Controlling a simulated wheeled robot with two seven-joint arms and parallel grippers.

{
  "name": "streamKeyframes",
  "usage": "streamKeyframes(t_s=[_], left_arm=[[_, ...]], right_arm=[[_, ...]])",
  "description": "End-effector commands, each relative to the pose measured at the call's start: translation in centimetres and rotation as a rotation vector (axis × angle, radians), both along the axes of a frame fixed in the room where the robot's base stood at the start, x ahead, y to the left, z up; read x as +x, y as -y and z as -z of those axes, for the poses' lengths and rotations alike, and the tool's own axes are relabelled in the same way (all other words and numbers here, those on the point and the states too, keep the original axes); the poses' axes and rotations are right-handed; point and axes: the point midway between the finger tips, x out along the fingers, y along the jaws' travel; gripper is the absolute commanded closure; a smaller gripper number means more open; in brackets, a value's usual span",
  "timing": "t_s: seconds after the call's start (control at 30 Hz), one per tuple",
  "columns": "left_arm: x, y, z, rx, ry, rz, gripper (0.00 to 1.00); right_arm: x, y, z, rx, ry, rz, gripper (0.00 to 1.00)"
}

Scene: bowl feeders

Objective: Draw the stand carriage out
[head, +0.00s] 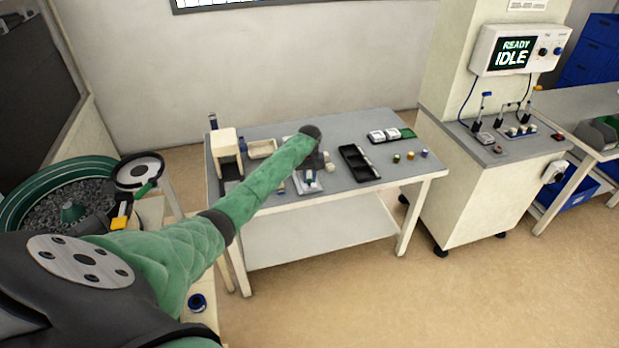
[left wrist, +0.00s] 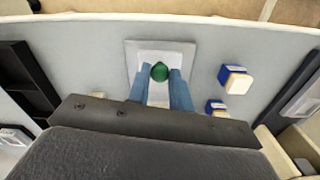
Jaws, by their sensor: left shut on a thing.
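A green round knob (left wrist: 160,72) sits over a pale rectangular plate (left wrist: 137,52) on the grey table, and this looks like the stand carriage. My left gripper (left wrist: 161,70) has its two blue fingers on either side of the knob, shut on it. In the head view the pale plate (head: 307,186) lies near the table's front edge, under my left gripper (head: 309,178), partly hidden by the hand. My right gripper is not in view.
The grey table (head: 345,127) also bears a cream upright stand (head: 225,146), a black tray (head: 353,161) and several small coloured parts. A control cabinet (head: 490,175) stands right.

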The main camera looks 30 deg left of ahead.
Motion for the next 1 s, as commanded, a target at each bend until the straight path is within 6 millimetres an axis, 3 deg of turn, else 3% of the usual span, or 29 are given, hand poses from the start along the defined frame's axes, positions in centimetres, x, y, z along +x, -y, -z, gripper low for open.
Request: streamKeyframes(t_s=[0.17,0.2,0.3,0.67,0.8,1.0], left_arm=[[-0.2,0.2,0.2,-0.002,-0.006,0.002,1.0],[-0.2,0.2,0.2,-0.002,-0.006,0.002,0.75],[-0.2,0.2,0.2,-0.002,-0.006,0.002,0.57],[-0.1,0.1,-0.2,-0.001,-0.004,0.001,0.57],[-0.1,0.1,-1.6,0.0,-0.002,0.002,0.57],[-0.1,0.2,-4.8,0.0,-0.002,0.003,0.57]], right_arm=[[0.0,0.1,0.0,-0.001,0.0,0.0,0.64],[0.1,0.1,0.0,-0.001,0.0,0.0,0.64],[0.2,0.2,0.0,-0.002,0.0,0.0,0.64],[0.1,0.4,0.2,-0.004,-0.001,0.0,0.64],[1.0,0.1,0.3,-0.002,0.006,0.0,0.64],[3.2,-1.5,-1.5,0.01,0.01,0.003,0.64]])
